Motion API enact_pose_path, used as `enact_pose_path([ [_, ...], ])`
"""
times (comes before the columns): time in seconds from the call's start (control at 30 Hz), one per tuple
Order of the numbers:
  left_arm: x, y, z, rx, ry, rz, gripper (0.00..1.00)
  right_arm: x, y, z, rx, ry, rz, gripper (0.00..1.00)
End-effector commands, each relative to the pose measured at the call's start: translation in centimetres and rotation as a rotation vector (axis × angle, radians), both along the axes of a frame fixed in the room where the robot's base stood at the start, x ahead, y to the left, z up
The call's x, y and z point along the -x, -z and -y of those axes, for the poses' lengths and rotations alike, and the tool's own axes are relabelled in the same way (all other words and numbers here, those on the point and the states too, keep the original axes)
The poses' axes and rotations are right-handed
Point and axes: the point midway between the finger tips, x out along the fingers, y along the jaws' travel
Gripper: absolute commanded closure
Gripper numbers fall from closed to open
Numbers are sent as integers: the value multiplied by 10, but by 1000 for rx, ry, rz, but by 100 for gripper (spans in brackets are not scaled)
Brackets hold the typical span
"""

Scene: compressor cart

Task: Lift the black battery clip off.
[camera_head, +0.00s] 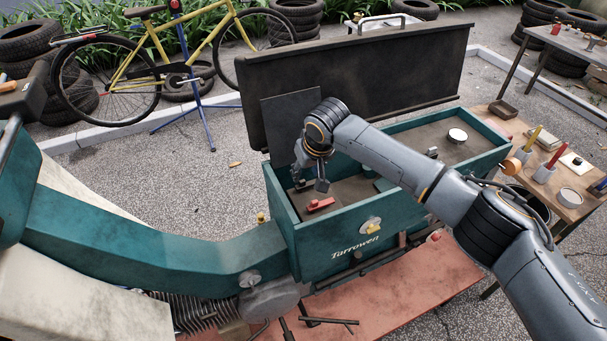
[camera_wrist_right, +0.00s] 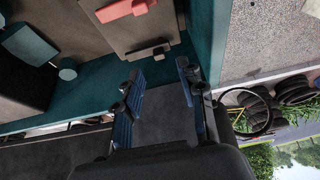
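My right gripper (camera_head: 310,180) reaches down into the near left end of the teal box (camera_head: 345,240). In the right wrist view its two blue-padded fingers (camera_wrist_right: 160,75) stand apart with nothing between them. A small dark piece, apparently the black battery clip (camera_wrist_right: 150,48), sits on the brown-grey battery top (camera_wrist_right: 110,35) just beyond the fingertips. In the head view the gripper largely hides it. A red clip (camera_head: 320,204) lies close by and also shows in the right wrist view (camera_wrist_right: 127,9). My left gripper is not in view.
The box's raised dark lid (camera_head: 370,75) stands behind my right arm. The teal box wall (camera_wrist_right: 205,40) is close beside the fingers. A white round lid (camera_head: 457,136) lies in the box's right part. A workbench (camera_head: 530,160) with tools stands at right.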

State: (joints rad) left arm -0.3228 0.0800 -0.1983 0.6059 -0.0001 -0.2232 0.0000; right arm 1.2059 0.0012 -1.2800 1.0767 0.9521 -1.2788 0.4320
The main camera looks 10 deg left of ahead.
Motion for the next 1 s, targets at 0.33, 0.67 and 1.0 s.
enact_pose_path([
  [0.33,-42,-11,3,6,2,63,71,-16,46,-11,0,1,-1,60],
  [0.67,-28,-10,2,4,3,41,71,-18,53,-12,0,-1,1,60],
  [1.0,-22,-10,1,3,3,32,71,-18,53,-12,0,0,0,100],
])
